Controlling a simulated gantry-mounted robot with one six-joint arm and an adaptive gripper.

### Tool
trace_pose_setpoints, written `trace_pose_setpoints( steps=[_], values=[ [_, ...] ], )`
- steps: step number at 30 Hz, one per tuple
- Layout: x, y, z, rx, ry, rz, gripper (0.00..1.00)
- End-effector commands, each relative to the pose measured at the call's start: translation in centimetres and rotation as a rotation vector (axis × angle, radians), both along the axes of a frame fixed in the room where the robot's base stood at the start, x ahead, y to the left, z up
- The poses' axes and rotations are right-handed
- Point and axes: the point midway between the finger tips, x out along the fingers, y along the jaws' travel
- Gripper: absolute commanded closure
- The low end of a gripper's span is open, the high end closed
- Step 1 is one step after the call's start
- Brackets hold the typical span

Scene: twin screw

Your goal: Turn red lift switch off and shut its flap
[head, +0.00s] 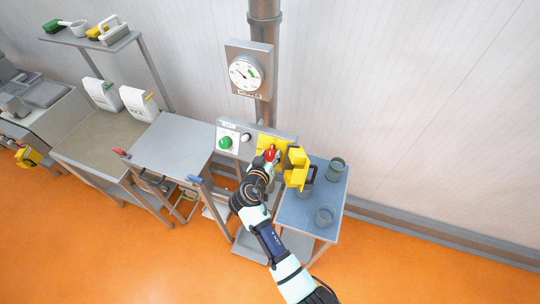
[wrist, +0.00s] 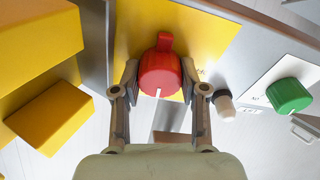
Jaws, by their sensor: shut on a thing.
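The red lift switch (head: 270,153) is a rotary knob on a yellow plate (head: 262,141) at the right end of the grey control panel. In the wrist view the red knob (wrist: 160,70) sits between my fingers, with its raised grip pointing up in the picture and a white mark at its lower edge. My gripper (wrist: 160,82) is shut on the knob from both sides. The yellow flap (head: 297,167) stands open to the right of the knob in the head view; it shows at the left in the wrist view (wrist: 40,50).
A green knob (head: 225,142) and a small pale-tipped knob (head: 246,137) are on the same panel. A round gauge (head: 245,73) hangs above. A blue-topped table (head: 299,211) with grey cups stands below right. A metal table (head: 172,142) stands left.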

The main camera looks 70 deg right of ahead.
Motion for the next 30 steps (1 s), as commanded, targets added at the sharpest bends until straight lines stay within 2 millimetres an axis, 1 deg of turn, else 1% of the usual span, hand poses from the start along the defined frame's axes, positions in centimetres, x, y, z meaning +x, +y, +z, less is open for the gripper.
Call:
trace_pose_setpoints(
  steps=[18, 24, 30],
  values=[
    [0.0, 0.02, 0.28, -0.035, 0.464, 0.254, 0.92],
    [0.02, 0.02, 0.23, -0.046, 0.587, 0.321, 0.92],
    [0.02, 0.01, 0.16, -0.052, 0.666, 0.364, 0.92]
  ],
)
